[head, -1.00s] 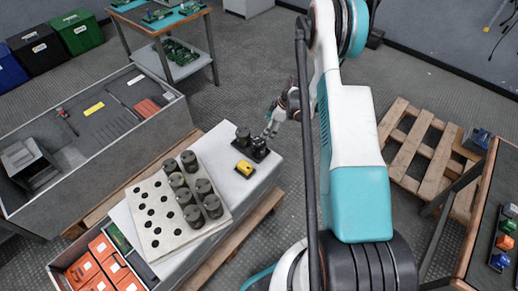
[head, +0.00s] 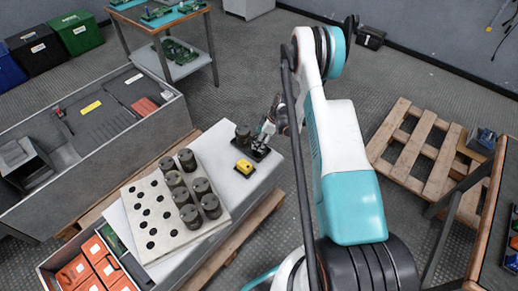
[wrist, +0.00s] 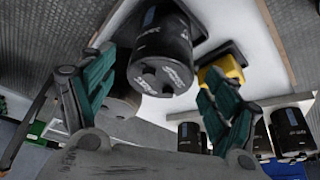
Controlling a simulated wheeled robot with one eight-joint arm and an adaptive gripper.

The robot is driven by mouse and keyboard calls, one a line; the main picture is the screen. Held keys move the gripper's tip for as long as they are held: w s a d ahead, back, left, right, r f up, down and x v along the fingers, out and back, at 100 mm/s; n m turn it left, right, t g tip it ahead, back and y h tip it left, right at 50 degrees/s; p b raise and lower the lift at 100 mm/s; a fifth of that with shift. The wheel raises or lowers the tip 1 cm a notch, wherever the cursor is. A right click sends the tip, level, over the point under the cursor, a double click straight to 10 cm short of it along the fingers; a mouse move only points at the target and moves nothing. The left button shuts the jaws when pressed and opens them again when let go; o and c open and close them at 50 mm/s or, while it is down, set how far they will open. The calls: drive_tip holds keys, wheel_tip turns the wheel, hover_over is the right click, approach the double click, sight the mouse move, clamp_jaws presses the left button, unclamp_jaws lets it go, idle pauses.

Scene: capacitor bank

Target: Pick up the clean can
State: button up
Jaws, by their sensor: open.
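A dark can (wrist: 160,45) with white lettering and two round marks on its end fills the middle of the wrist view. My gripper (wrist: 158,72) is open, its two green-padded fingers on either side of this can; contact cannot be told. In the head view, my gripper (head: 264,138) is at a small black tray (head: 260,155) on the grey bench and partly covers what stands there. One dark can (head: 242,133) shows at the tray's left. I cannot tell from these views which can is the clean one.
A yellow device (head: 244,167) lies just in front of the tray, close to my gripper. A pale perforated plate (head: 151,255) holds several dark cans (head: 190,215). A grey bin (head: 120,160) stands left of the bench. A wooden pallet (head: 425,160) lies on the floor at right.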

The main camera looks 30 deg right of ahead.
drive_tip(key=shift+r, duration=0.1)
drive_tip(key=shift+c, duration=0.3)
clamp_jaws()
drive_tip(key=shift+r, duration=0.1)
wheel_tip(320, 180, up, 20)
drive_tip(key=p, duration=0.7)
